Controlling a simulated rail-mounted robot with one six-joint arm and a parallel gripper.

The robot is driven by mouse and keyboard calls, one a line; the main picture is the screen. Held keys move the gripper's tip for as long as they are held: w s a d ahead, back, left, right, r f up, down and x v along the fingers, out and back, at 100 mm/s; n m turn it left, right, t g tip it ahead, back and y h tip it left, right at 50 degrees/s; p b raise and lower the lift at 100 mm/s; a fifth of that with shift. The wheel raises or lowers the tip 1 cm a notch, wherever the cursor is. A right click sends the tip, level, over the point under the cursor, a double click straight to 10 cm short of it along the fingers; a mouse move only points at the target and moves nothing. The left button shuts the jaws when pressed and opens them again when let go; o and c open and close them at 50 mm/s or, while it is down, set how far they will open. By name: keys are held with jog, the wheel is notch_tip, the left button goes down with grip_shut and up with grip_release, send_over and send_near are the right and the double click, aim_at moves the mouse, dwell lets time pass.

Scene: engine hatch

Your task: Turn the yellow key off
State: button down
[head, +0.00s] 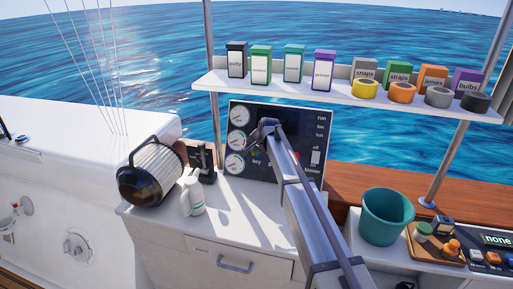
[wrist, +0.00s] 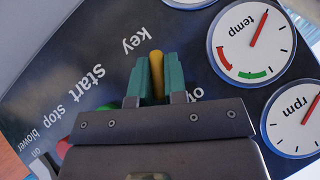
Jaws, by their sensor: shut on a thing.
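The yellow key (wrist: 157,62) is on the dark engine panel in the wrist view, beside the printed word "key". My gripper (wrist: 157,84) has its two teal fingers shut on it, one on each side. Only the key's upper part shows; it looks roughly upright in that picture, and the rest is hidden between the fingers. In the head view my gripper is at the panel (head: 292,118), and my arm covers much of the panel's middle. I cannot make out the key clearly there.
Temp (wrist: 249,43) and rpm (wrist: 294,117) gauges sit close to my gripper. A red button (wrist: 62,148) is partly hidden by it. A shelf (head: 285,88) with boxes and tape rolls hangs above the panel. A white bottle (head: 192,196) and lantern (head: 150,172) stand left; a teal bucket (head: 386,217) stands right.

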jog(key=n+g+h+p, duration=0.1)
jog(key=n+h, duration=0.2)
jog(key=h, duration=0.1)
jog(key=shift+a, duration=0.1)
jog(key=shift+n+h, duration=0.3)
dwell(0.4)
jog(key=c, duration=1.2)
grip_release()
jog(key=shift+o, duration=0.2)
jog(key=p+v, duration=0.7)
jog(key=shift+r, duration=0.25)
jog(key=s+d+g, duration=0.1)
jog(key=s+d, duration=0.8)
jog(key=s, duration=0.5)
jog(key=s+d+n+g, duration=0.1)
jog(key=s+d, duration=0.8)
jog(key=s, duration=0.6)
jog(key=s+d+g, duration=0.2)
jog(key=s+d, duration=0.6)
jog(key=s, duration=0.6)
jog(key=shift+s+d+f+n+y, duration=0.25)
jog(key=shift+d+f+n+y, duration=0.15)
